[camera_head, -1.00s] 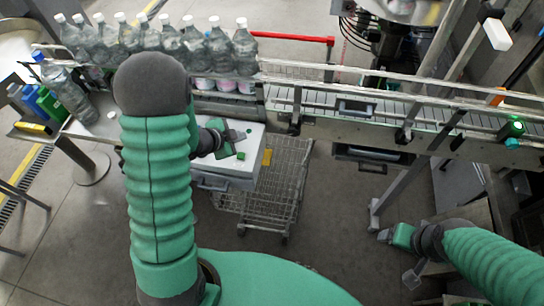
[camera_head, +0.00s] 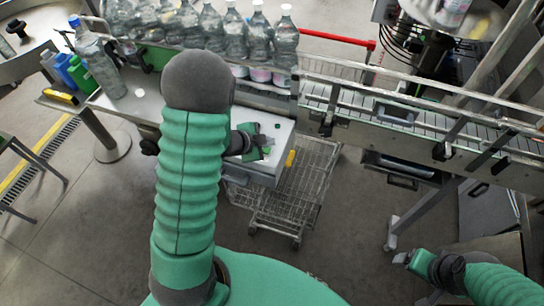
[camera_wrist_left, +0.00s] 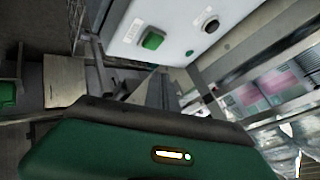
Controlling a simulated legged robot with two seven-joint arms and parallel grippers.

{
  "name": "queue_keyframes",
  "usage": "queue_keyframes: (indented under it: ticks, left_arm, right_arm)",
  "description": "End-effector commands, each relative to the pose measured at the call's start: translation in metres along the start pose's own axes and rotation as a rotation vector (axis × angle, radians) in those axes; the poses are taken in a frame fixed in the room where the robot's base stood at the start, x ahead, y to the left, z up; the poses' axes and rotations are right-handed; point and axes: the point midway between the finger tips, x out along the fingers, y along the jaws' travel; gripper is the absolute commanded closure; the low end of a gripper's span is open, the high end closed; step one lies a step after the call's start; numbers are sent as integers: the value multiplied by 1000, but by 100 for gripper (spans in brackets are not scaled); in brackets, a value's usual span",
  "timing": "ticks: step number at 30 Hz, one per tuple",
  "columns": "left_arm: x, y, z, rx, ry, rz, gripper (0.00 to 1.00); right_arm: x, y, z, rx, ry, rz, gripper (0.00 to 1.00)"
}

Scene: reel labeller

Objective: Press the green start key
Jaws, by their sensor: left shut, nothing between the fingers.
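The green start key (camera_wrist_left: 153,39) is a square green button on a white panel (camera_wrist_left: 175,15) in the left wrist view. In the head view the panel is the top of a white box (camera_head: 283,142), and I cannot pick the key out clearly beside my gripper. My left gripper (camera_head: 264,148) is shut and empty, over that box. In the wrist view its grey fingers (camera_wrist_left: 156,92) show below the key, apart from it in the picture. My right gripper (camera_head: 402,257) is low at the right, far from the box; its jaws are too small to read.
A black knob (camera_wrist_left: 210,24) and a small bluish lamp (camera_wrist_left: 189,53) share the panel. Clear bottles (camera_head: 210,28) stand in a row behind the box. A wire cart (camera_head: 300,185) is beside it, and a conveyor (camera_head: 430,115) runs to the right.

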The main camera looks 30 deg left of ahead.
Motion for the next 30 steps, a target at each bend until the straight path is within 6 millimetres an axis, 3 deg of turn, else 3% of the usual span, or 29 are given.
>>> queue_keyframes:
  ticks: [1,5,15,30]
  left_arm:
    - [9,5,9,-3,-1,-1,100]
    - [14,10,13,-2,-1,-2,100]
    - [13,15,0,7,-8,-5,100]
    - [14,10,10,0,-3,-3,100]
  right_arm:
    - [12,0,3,-1,0,0,20]
    - [18,-1,4,-2,0,-1,20]
    - [17,0,4,-2,0,0,20]
    - [17,0,4,-2,0,0,20]
